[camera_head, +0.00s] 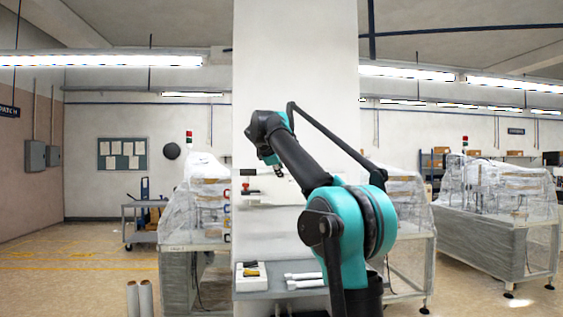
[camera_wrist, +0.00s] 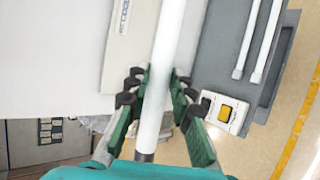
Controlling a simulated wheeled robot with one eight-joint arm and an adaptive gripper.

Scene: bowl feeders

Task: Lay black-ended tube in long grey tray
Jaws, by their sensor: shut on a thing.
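My gripper (camera_wrist: 158,85) is shut on a white tube (camera_wrist: 164,60) in the wrist view. The tube passes lengthwise between the fingers and runs out of the top of the view. Its lower end has a dark grey band (camera_wrist: 146,157); its far end is out of view. In the head view my gripper (camera_head: 277,172) is small and high, in front of the pale column, and the tube cannot be made out there. A grey surface with a raised edge (camera_wrist: 271,92) lies to the right in the wrist view. I cannot tell whether it is the long grey tray.
Two white tubes (camera_wrist: 247,40) lie side by side on the grey surface. A white box with a yellow switch (camera_wrist: 224,112) is near them. The grey shelf (camera_head: 272,293) stands low in the head view. Plastic-covered machines (camera_head: 200,215) stand on both sides.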

